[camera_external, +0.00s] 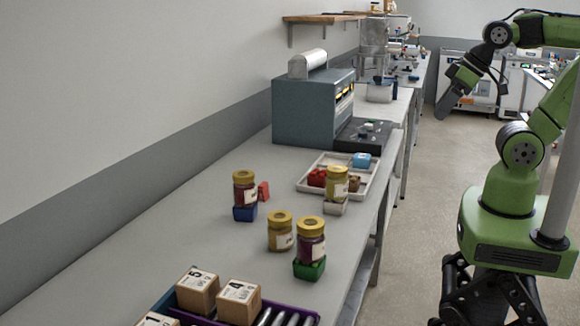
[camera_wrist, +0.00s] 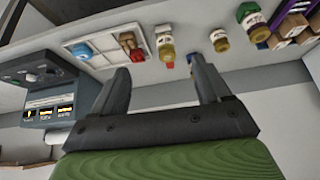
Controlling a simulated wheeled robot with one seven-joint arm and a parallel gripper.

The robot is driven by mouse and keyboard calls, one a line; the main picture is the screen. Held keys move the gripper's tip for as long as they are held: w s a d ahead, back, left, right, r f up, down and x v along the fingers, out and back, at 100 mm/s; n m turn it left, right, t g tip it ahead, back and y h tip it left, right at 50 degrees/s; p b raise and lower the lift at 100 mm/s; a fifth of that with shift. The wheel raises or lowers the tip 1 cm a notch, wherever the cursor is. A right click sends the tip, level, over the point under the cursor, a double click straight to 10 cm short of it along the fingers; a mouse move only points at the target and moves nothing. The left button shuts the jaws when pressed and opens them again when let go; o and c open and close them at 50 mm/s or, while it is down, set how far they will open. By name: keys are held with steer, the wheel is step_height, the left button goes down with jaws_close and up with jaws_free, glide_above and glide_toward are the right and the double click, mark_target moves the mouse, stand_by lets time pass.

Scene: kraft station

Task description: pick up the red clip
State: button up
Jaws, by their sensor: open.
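A lumpy red item (camera_external: 318,177) lies in the left part of the white tray (camera_external: 337,190) on the bench; it also shows at the tray's edge in the wrist view (camera_wrist: 138,55). A second red piece (camera_external: 263,190) stands behind a jar on a blue block, partly hidden. Both are too small for me to tell which is the clip. My gripper (camera_external: 445,106) is in the air over the aisle, right of the bench and well apart from both. In the wrist view its two fingers (camera_wrist: 160,78) are spread with nothing between them.
A yellow-lidded jar (camera_external: 337,182) on a white block stands at the tray's near edge. Other jars stand on a blue block (camera_external: 245,213), on a green block (camera_external: 309,268) and on the bench (camera_external: 280,232). A grey machine (camera_external: 305,110) is behind the tray. Boxes (camera_external: 239,297) fill the front.

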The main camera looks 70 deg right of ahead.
steer(key=w+d+f+m+t+b, duration=0.1)
steer(key=w+f+b, duration=0.2)
steer(key=w, duration=1)
steer(key=n+t+h+b, duration=0.1)
steer(key=t+h+b, duration=0.35)
steer(key=b, duration=0.25)
glide_above(265, 186)
steer(key=s+a, duration=0.2)
steer(key=s, duration=0.3)
step_height(265, 186, down, 15)
steer(key=shift+t+y, duration=0.35)
steer(key=shift+y, duration=0.1)
steer(key=f, duration=0.4)
steer(key=f+b, duration=0.1)
steer(key=f, duration=0.3)
steer(key=shift+s+d+f, duration=0.1)
steer(key=shift+s+d, duration=0.05)
steer(key=shift+s, duration=0.05)
steer(key=x, duration=0.7)
steer(key=shift+w+d+r+b, duration=0.1)
steer(key=shift+w+r+b, duration=0.15)
steer(key=shift+b, duration=0.1)
steer(key=shift+s, duration=0.1)
steer(key=c, duration=1)
